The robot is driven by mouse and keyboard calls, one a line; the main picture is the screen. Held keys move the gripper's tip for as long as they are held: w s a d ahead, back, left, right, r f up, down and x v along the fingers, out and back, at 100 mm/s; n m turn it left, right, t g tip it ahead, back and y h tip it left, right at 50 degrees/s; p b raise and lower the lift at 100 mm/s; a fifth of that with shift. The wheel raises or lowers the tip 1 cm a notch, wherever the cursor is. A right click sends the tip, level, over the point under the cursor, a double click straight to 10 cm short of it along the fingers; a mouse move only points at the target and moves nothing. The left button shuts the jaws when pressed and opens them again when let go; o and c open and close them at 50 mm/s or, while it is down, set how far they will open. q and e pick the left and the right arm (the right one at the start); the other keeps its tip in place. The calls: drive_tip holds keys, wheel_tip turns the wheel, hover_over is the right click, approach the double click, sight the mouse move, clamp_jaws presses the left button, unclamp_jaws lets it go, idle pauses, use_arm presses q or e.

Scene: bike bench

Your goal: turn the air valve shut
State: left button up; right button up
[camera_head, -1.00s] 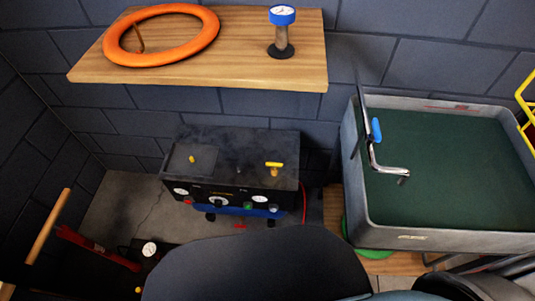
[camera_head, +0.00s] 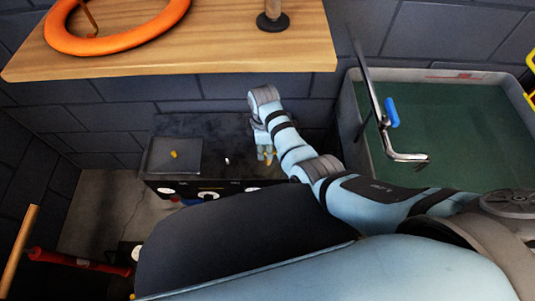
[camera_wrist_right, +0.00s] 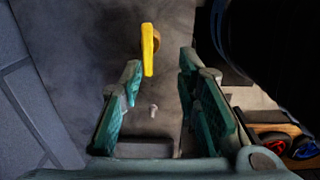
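The air valve has a yellow lever handle (camera_wrist_right: 148,50) on a round brass-coloured stem, on the dark top of the compressor (camera_head: 222,133). My right gripper (camera_head: 265,152) is over the right part of that top, largely hiding the valve in the head view. In the right wrist view the right gripper (camera_wrist_right: 160,68) has its teal-padded fingers spread apart with nothing between them. The handle lies ahead of the fingertips, nearer the left finger, and looks apart from both. My left gripper is not in view.
A smaller yellow knob (camera_head: 174,154) sits on the compressor's left part. A wooden shelf (camera_head: 200,50) with an orange ring (camera_head: 115,45) hangs above and behind.

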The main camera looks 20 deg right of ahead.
drive_tip(key=f, duration=0.1)
drive_tip(key=w+d+f, duration=0.1)
drive_tip(key=f+b, duration=0.1)
drive_tip(key=f, duration=0.1)
drive_tip(key=shift+w+d, duration=0.15)
drive_tip(key=shift+w, duration=0.05)
drive_tip(key=shift+d, duration=0.2)
drive_tip(key=shift+w+d, duration=0.15)
drive_tip(key=shift+c, duration=1.3)
drive_tip(key=shift+a, duration=0.3)
drive_tip(key=c, duration=0.3)
drive_tip(key=shift+s+a+r, duration=0.2)
drive_tip(key=shift+a, duration=0.05)
clamp_jaws()
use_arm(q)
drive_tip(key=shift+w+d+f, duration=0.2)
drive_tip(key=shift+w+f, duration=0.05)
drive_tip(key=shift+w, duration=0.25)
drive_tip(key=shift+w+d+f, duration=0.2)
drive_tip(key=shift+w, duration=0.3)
use_arm(e)
drive_tip(key=shift+d, duration=0.1)
